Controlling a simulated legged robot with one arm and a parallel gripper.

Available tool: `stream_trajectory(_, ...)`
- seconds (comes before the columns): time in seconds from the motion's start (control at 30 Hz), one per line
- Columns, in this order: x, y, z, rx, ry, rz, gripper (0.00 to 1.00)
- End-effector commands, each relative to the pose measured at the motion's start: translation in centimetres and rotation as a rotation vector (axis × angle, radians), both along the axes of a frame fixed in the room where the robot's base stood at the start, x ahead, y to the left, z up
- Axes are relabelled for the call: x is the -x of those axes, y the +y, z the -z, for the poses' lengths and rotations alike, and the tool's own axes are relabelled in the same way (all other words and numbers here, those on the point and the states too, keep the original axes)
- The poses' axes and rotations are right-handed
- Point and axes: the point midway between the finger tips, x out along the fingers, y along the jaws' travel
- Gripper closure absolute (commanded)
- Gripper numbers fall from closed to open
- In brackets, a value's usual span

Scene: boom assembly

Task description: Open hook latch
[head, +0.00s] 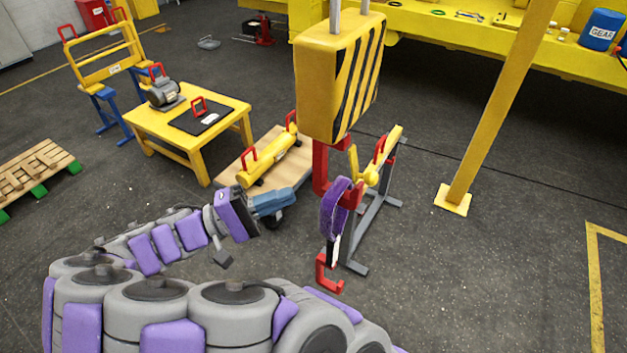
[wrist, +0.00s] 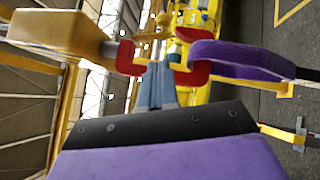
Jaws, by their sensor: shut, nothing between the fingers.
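The yellow hook block (head: 325,85) with black stripes hangs from above. Its red hook (head: 321,170) also shows in the wrist view (wrist: 126,58). A purple sling (head: 333,210) hangs at the hook; it shows in the wrist view (wrist: 235,58). A narrow yellow piece (head: 353,160) beside the hook may be the latch, but I cannot tell it surely from the yellow parts behind. My gripper (head: 304,196), blue-grey, is shut and empty, left of the hook in the head view. In the wrist view its tips (wrist: 157,70) point at the hook's opening; contact is unclear.
A red lower hook (head: 328,274) hangs below the sling. A wooden board (head: 237,172) carries another yellow cylinder (head: 268,160).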

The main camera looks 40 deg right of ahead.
Motion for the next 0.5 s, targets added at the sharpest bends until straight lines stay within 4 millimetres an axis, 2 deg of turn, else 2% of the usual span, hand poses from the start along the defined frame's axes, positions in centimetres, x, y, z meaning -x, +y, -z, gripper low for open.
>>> stream_trajectory(0.07,-0.2,-0.1,0.7,-0.011,-0.026,-0.001,1.0)
stream_trajectory(0.5,-0.4,-0.8,-1.0,-0.033,-0.096,-0.002,1.0)
